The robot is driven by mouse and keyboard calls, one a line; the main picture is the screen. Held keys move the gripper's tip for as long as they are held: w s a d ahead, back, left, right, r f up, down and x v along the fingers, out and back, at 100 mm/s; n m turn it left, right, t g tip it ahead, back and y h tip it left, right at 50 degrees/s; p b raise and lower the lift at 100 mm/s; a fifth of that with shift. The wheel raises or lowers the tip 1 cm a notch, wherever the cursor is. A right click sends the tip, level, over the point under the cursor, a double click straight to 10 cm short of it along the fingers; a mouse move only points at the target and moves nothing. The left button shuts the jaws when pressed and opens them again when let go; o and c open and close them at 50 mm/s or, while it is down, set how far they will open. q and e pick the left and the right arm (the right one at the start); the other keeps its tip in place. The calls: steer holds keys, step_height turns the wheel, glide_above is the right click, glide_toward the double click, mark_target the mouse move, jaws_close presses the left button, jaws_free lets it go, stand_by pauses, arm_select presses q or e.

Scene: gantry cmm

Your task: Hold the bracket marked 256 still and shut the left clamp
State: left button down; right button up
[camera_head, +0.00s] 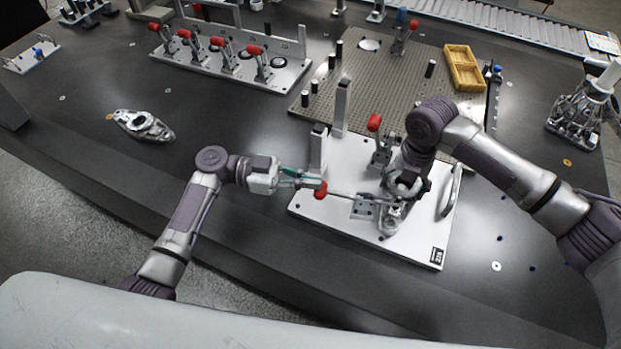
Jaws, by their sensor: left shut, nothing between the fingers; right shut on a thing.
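A metal bracket (391,219) lies on a white fixture plate (330,222); I cannot read a number on it. My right gripper (405,183) points down from above and is shut on the bracket; its fingertips are mostly hidden by the wrist. The left clamp (362,207) is at the bracket's left side, its arm lying low to the left with a red grip (320,190) at the end. My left gripper (317,184) is shut and empty, its fingertips right at this red grip; I cannot tell whether they touch. A second clamp (382,155) behind has its red handle upright.
Two upright posts (341,107) stand at the plate's back left and a curved handle (452,190) at its right. Behind are a perforated plate (390,85) and a yellow tray (463,68). Another bracket (144,125) lies far left.

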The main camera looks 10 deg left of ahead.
arm_select(q)
steer(key=shift+s+a+f, duration=0.1)
steer(key=shift+a+f, duration=0.05)
steer(key=shift+f, duration=0.35)
steer(key=shift+s+a+f, duration=0.1)
steer(key=shift+a+f, duration=0.05)
steer(key=shift+f, duration=0.35)
arm_select(e)
steer(key=shift+d, duration=0.1)
arm_select(q)
step_height(320, 180, up, 5)
steer(key=a+f, duration=0.1)
steer(key=a, duration=0.2)
steer(key=a+f, duration=0.2)
steer(key=a, duration=0.1)
steer(key=a+f, duration=0.1)
steer(key=a, duration=0.1)
steer(key=shift+w+a+f, duration=0.2)
steer(key=shift+w+a, duration=0.1)
steer(key=shift+a, duration=0.1)
arm_select(e)
steer(key=o, duration=1.7)
steer(key=shift+c, duration=0.2)
step_height(320, 180, up, 12)
steer(key=shift+f, duration=0.1)
